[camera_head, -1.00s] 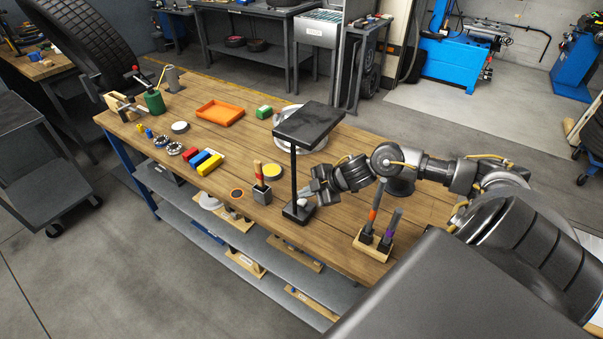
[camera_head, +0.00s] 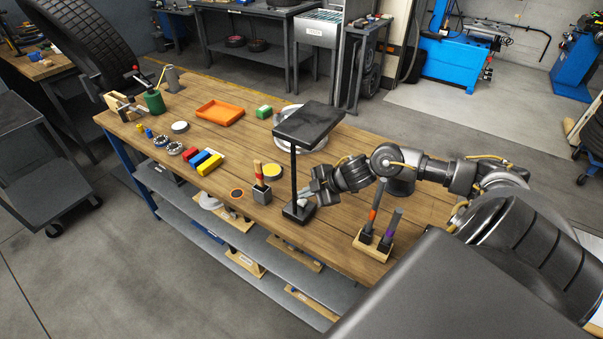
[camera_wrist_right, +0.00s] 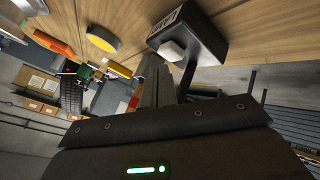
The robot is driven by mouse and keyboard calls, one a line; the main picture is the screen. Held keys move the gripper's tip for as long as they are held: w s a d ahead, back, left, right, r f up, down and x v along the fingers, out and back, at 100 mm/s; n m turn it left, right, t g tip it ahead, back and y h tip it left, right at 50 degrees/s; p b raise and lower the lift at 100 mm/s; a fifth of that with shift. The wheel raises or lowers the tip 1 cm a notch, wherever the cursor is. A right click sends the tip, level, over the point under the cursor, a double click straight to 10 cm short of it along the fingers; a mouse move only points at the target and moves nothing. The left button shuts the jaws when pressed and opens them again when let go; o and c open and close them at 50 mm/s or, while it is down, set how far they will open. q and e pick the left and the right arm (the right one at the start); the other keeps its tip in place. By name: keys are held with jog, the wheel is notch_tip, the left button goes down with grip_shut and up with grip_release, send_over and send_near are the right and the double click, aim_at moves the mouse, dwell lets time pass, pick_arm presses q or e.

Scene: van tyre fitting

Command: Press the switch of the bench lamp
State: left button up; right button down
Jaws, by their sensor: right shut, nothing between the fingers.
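The black bench lamp (camera_head: 294,172) stands upright near the front edge of the wooden workbench, with a flat dark head on a thin post. Its small base (camera_head: 292,214) carries a pale switch (camera_wrist_right: 171,50), clear in the right wrist view. My right gripper (camera_head: 308,197) is shut and empty, its fingertips low beside the post at the base. In the right wrist view the fingers (camera_wrist_right: 154,72) point at the switch, very close to it; I cannot tell whether they touch. In the head view the fingertips partly hide the switch. My left gripper is not in view.
A block with a red-handled tool (camera_head: 261,192) stands left of the lamp. A wooden holder with two upright tools (camera_head: 372,246) is to the right. A silver round part (camera_head: 316,143) lies behind the lamp.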

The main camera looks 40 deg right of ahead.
aim_at(306, 201)
jog(key=shift+f, duration=0.3)
jog(key=shift+f+b, duration=0.3)
jog(key=shift+f, duration=0.15)
dwell(0.5)
jog(key=shift+r+p, duration=0.9)
jog(key=shift+p, duration=0.1)
notch_tip(306, 201, up, 6)
jog(key=p, duration=0.6)
jog(key=shift+d, duration=0.1)
